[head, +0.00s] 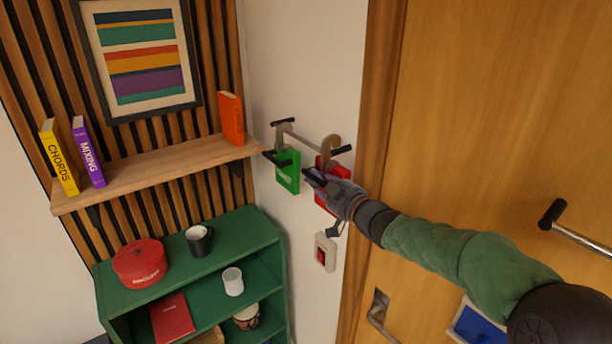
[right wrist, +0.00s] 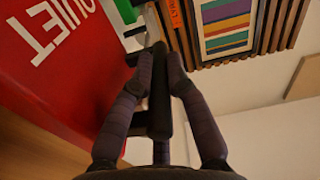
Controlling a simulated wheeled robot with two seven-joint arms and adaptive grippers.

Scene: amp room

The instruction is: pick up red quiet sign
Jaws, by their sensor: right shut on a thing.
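The red quiet sign (head: 325,197) hangs by a tan loop at the wall rack, just left of the door frame. In the right wrist view its red face with white lettering (right wrist: 52,50) fills the left side, very close to the fingers. My right gripper (head: 312,177) is at the sign's left edge and hides part of it. In the right wrist view the fingers (right wrist: 160,60) are closed around a dark bar (right wrist: 158,105). The sign's face lies beside the left finger, and I do not see it between the fingertips. My left gripper is not in view.
A green sign (head: 288,172) hangs close to the left. The grey rack (head: 305,140) has black ends (head: 341,150). A wall switch (head: 325,252) is below, a wooden door (head: 480,120) to the right, and a green shelf unit (head: 222,252) at lower left.

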